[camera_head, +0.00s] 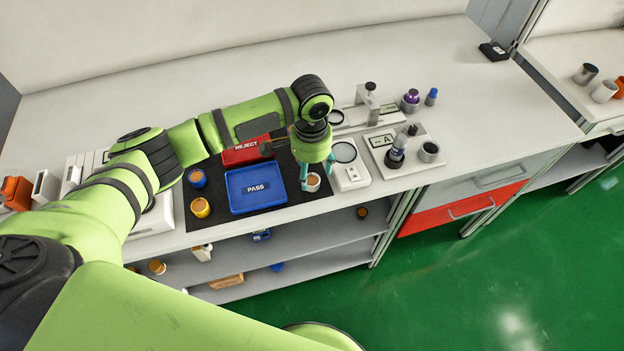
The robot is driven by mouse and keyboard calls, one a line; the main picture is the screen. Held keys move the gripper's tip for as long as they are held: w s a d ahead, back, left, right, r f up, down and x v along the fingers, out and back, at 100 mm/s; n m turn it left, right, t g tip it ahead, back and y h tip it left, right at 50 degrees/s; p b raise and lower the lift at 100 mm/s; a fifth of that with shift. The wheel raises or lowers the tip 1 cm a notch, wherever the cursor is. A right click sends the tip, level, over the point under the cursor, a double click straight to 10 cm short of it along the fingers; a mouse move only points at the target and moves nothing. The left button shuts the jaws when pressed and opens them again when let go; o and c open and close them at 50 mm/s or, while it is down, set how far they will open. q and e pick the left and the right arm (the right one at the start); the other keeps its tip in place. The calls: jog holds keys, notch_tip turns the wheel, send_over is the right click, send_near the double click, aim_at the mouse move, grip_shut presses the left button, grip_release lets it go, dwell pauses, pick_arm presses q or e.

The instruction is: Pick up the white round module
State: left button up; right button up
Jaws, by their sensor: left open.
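The white round module (313,183) stands on the black mat (225,222), right of the blue PASS tray. It is a small white cup shape with a brownish top. My left gripper (317,177) comes down over it from above, with its teal fingers open, one on each side of the module. I cannot tell whether the fingers touch it. My right gripper is not in view.
The blue PASS tray (233,195) and the red REJECT tray (233,157) lie left of the gripper. A white magnifier device (351,178) stands close on the right.

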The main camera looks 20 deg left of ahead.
aim_at(312, 181)
pick_arm(q)
jog(key=shift+d+f+p, duration=0.1)
jog(key=shift+f+p, duration=0.2)
jog(key=shift+f, duration=1.55)
jog(key=c, duration=1.2)
jog(key=shift+r, duration=0.1)
jog(key=shift+c, duration=0.2)
